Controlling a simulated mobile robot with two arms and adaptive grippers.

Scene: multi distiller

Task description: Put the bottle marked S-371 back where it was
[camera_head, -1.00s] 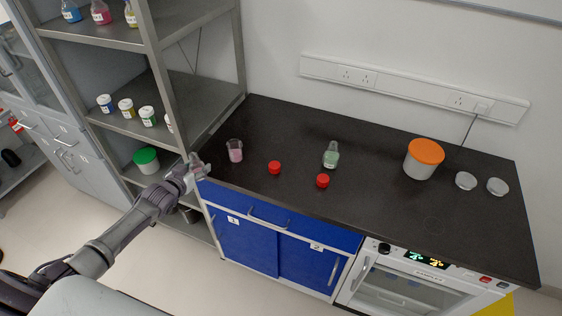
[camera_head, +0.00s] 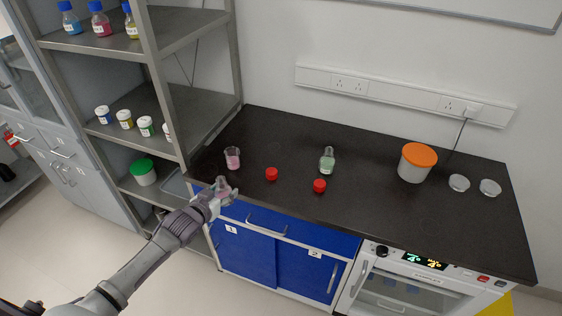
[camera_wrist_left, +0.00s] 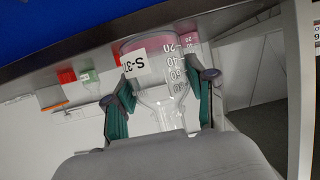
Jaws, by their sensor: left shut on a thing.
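My left gripper (camera_head: 218,193) is shut on a clear glass bottle (camera_head: 223,188) with pink liquid, just in front of the counter's front left edge. That view is upside down, so the bottle's neck points to the bottom of the picture. My right gripper is not in view.
A metal shelf (camera_head: 185,38) with bottles and jars stands left.

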